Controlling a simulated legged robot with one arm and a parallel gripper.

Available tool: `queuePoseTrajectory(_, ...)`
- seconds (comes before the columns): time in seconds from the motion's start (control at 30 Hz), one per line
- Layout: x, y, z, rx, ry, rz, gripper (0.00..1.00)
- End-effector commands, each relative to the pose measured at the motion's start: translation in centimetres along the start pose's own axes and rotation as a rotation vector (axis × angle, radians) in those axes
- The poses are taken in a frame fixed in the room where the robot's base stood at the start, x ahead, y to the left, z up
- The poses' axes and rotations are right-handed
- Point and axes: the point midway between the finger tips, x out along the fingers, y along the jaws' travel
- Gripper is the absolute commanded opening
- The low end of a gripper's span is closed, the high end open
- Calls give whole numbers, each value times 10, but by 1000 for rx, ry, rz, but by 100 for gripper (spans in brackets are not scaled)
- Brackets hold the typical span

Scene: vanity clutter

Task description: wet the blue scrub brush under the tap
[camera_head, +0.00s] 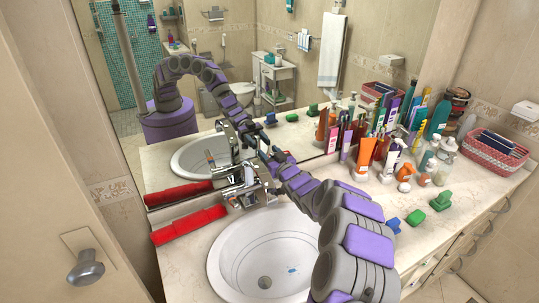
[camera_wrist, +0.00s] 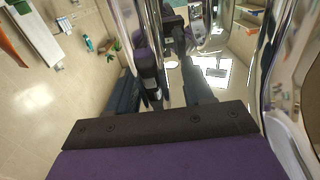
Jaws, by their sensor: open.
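The blue scrub brush (camera_head: 393,224) appears to be the small blue object on the counter, right of the sink, partly beside my arm. The chrome tap (camera_head: 246,192) stands behind the sink (camera_head: 228,262). My gripper (camera_head: 266,163) is at the tap, close above its body, far left of the brush. It is open with nothing seen between its fingers. Its exact contact with the tap is hidden. In the wrist view, shiny chrome (camera_wrist: 290,90) fills the sides very close to the camera. The brush does not show in the wrist view.
Two green objects (camera_head: 416,217) (camera_head: 442,200) lie right of the brush. A red item (camera_head: 188,226) lies left of the sink. Several bottles and tubes (camera_head: 366,152) crowd the back right, with a pink basket (camera_head: 494,155) beyond. A mirror (camera_head: 215,110) backs the counter and reflects my arm.

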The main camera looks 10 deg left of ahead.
Motion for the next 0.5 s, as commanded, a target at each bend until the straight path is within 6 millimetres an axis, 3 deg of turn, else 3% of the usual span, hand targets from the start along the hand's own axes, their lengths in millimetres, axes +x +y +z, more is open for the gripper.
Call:
queuePoseTrajectory(0.2, 0, 1, 0, 1, 1, 0, 51)
queuePoseTrajectory(0.5, 0, 0, 0, -1, 0, 0, 23)
